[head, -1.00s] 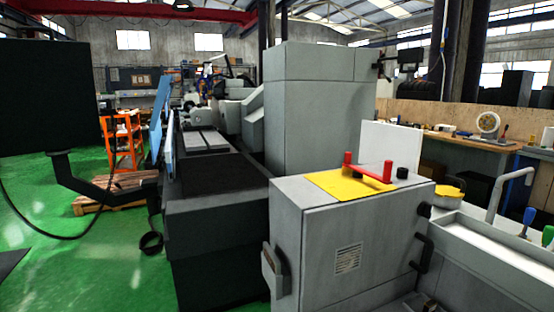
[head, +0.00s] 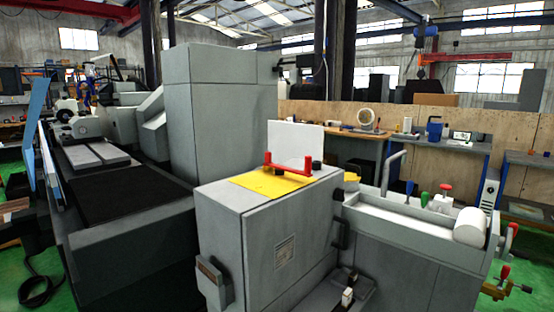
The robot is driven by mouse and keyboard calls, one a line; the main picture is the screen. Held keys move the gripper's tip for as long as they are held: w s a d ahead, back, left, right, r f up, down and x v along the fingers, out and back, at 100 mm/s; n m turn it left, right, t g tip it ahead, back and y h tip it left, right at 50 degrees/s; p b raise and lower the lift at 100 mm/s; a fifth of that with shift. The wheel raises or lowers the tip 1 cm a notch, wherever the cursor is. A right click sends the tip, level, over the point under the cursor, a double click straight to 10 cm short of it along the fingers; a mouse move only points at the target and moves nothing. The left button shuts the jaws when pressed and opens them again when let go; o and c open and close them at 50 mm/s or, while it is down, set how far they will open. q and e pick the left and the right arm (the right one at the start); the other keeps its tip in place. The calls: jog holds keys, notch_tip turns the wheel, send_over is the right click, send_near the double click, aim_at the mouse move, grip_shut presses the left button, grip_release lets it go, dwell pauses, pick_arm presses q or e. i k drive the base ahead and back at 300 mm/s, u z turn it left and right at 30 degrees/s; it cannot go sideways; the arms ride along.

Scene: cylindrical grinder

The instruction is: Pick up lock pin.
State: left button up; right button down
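I cannot tell for certain which thing is the lock pin. A red bracket-like handle (head: 288,168) stands on a yellow plate (head: 262,183) on top of a grey cabinet (head: 228,225). Small upright pieces with a blue top (head: 409,189), a green top (head: 424,199) and a red top (head: 446,191) stand along the grey trough to the right. Red knobs (head: 505,272) show at the trough's right end. Neither of my grippers is in view.
The large grinder body (head: 220,110) fills the left and middle. A white cylinder (head: 469,226) lies at the trough's right end. A bent grey pipe (head: 392,172) rises behind the trough. Workbenches (head: 450,146) stand behind. Green floor shows at the lower left and right.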

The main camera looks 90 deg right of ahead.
aim_at(268, 154)
jog(key=z, duration=2.65)
